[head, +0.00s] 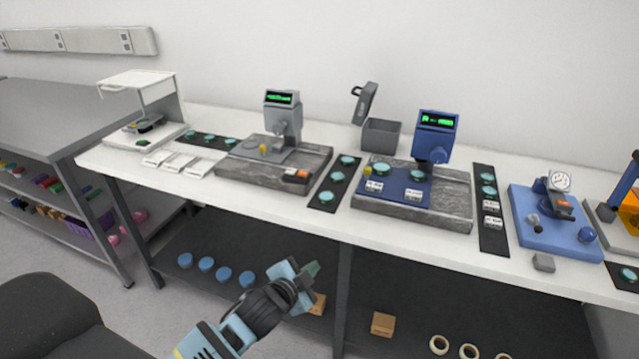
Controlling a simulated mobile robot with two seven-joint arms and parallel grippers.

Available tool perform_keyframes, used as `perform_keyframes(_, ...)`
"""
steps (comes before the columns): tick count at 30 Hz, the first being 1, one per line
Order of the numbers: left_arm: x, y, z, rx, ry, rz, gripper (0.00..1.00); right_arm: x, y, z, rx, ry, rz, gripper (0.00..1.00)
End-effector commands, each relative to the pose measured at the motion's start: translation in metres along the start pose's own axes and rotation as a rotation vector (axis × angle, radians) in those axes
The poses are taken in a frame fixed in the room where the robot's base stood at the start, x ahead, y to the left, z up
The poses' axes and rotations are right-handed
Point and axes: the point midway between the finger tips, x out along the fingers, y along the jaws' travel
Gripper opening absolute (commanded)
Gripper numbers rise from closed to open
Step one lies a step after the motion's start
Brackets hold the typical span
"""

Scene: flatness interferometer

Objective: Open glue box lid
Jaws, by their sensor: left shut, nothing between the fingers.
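A small grey box (382,138) stands at the back of the white bench, between the grey and the blue measuring stations. Its grey lid (366,103) is tilted up on its left side, with a dark handle at the top. No label shows that this is the glue box. My left gripper (308,276) is shut and empty. It is low in front of the bench, well apart from the box and lid. My right gripper is not in view.
A white hooded device (140,85) stands at the bench's left end. The grey station (281,127), blue station (434,140) and dark strips with teal discs (335,182) fill the bench. A lower shelf (225,250) holds blue discs and rolls.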

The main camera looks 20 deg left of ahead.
Motion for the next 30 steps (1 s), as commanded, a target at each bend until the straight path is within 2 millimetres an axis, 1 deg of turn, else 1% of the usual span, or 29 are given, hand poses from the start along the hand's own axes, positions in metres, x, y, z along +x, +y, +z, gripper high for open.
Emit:
perform_keyframes(1, -0.017, 0.031, 0.018, -0.067, -0.024, 0.042, 0.00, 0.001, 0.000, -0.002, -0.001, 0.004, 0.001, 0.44)
perform_keyframes(2, -0.026, 0.045, 0.027, -0.104, -0.036, 0.061, 0.00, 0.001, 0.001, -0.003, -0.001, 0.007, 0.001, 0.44)
perform_keyframes(3, -0.039, 0.064, 0.039, -0.154, -0.055, 0.086, 0.00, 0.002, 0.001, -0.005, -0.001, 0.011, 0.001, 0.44)
perform_keyframes(5, -0.060, 0.092, 0.056, -0.230, -0.084, 0.120, 0.00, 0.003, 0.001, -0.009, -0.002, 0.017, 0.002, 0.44)
perform_keyframes(6, -0.075, 0.109, 0.066, -0.282, -0.106, 0.140, 0.00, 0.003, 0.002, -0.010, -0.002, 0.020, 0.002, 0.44)
perform_keyframes(8, -0.100, 0.133, 0.082, -0.358, -0.142, 0.167, 0.00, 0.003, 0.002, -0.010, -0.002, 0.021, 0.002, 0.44)
perform_keyframes(9, -0.116, 0.148, 0.091, -0.407, -0.166, 0.183, 0.00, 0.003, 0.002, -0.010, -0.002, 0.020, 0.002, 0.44)
perform_keyframes(13, -0.168, 0.187, 0.115, -0.551, -0.245, 0.216, 0.00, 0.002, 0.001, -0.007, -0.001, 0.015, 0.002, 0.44)
perform_keyframes(15, -0.192, 0.202, 0.124, -0.612, -0.282, 0.226, 0.00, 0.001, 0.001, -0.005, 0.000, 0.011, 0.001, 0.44)
perform_keyframes(18, -0.217, 0.215, 0.134, -0.677, -0.323, 0.233, 0.00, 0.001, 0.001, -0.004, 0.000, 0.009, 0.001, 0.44)
perform_keyframes(21, -0.233, 0.223, 0.138, -0.714, -0.348, 0.235, 0.00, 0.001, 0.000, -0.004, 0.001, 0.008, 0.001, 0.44)
perform_keyframes(22, -0.236, 0.224, 0.139, -0.721, -0.353, 0.235, 0.00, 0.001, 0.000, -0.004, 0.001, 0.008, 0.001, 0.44)
perform_keyframes(23, -0.238, 0.225, 0.140, -0.726, -0.356, 0.235, 0.00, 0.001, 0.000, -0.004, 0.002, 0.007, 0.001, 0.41)
perform_keyframes(24, -0.239, 0.226, 0.140, -0.731, -0.359, 0.235, 0.00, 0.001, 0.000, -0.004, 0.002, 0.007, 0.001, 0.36)
perform_keyframes(30, -0.240, 0.226, 0.141, -0.733, -0.360, 0.235, 0.00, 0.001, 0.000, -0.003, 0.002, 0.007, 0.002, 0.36)
